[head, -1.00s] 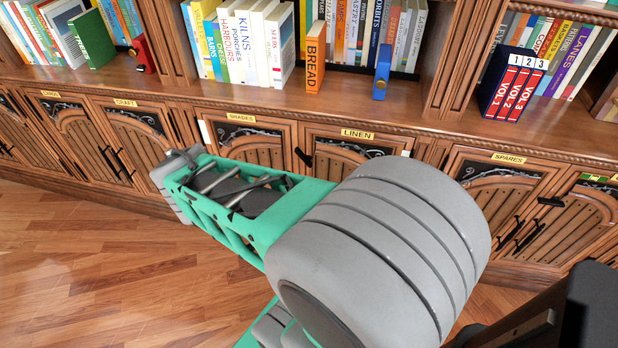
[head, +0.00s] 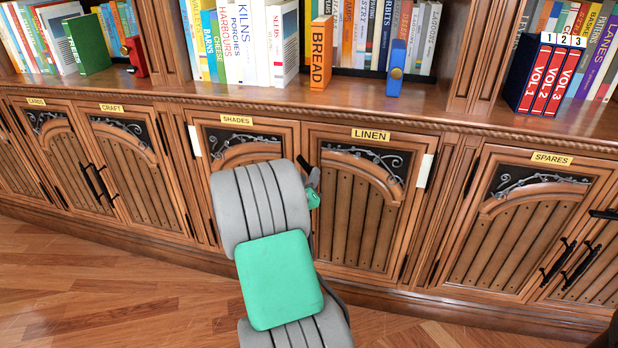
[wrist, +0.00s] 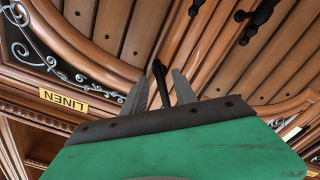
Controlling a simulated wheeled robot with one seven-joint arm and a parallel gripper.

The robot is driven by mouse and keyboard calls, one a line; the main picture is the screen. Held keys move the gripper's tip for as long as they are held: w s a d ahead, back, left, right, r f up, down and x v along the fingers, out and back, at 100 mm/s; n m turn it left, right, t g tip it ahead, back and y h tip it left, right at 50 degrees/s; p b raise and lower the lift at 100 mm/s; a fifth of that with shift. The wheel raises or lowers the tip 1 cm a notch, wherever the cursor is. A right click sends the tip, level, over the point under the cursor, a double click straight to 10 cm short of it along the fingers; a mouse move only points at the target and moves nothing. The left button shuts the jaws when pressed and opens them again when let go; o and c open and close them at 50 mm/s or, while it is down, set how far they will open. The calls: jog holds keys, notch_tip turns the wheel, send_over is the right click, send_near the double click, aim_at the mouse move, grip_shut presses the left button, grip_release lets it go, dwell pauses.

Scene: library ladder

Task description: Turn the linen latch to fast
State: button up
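The linen door (head: 357,215), under its yellow LINEN label (head: 370,134), is closed. Its black latch (head: 303,163) shows as a short slanted bar at the upper left edge of the door in the head view. In the wrist view the latch (wrist: 160,82) is a dark bar between my fingers. My gripper (wrist: 157,92) is open, with one finger on each side of the bar; I cannot tell whether either touches it. In the head view my gripper (head: 313,182) is small and partly hidden by my wrist. The LINEN label (wrist: 64,101) appears upside down in the wrist view.
The shades door (head: 240,140) adjoins on the left, partly behind my arm. Black door pulls (wrist: 258,20) show close by in the wrist view. The shelf above holds books, an orange BREAD book (head: 321,55) and a blue object (head: 396,70). The floor (head: 110,275) at left is clear.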

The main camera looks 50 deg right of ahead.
jog(key=shift+x, duration=0.8)
jog(key=shift+c, duration=0.4)
grip_shut()
